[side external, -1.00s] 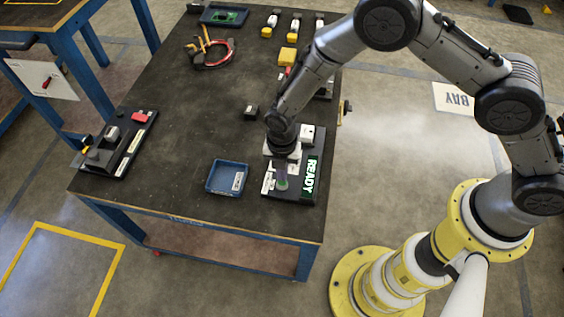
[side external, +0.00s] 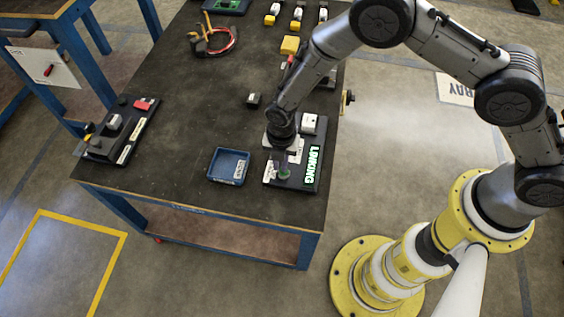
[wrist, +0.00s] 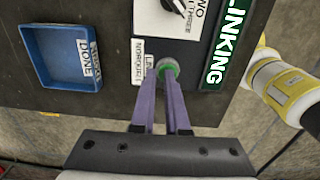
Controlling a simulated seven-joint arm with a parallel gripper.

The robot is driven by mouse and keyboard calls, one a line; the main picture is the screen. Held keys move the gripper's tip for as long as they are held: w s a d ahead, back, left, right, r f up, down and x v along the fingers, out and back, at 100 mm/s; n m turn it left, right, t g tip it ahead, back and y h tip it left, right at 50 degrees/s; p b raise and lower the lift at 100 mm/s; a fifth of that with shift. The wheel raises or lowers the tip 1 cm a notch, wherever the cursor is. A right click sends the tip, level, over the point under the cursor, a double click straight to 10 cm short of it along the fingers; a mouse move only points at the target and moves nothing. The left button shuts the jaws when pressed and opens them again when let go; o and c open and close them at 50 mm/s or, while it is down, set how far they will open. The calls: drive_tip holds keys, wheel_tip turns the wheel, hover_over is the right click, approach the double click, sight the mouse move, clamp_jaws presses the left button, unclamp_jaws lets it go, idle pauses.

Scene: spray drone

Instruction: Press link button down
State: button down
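The link button is a round green button (wrist: 168,69) on a dark control panel (side external: 309,181). It also shows as a green spot in the side view (side external: 284,174). My gripper (wrist: 163,80) points at it, with its two purple fingertips at the button's near edge and partly covering it. A narrow gap shows between the fingers and nothing is held in it. I cannot tell how far down the button is pressed. The panel's display (wrist: 221,50) glows green and reads "LINKING". A label beside the button is partly hidden by a finger.
A black rotary knob (wrist: 174,5) sits on the panel above the button. A blue tray (side external: 229,167) marked "DONE" stands left of the panel. A second panel (side external: 122,137) is at the table's left edge. Tools and yellow-white parts lie farther back.

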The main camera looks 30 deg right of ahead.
wheel_tip(320, 180, up, 14)
idle(0.6)
idle(0.8)
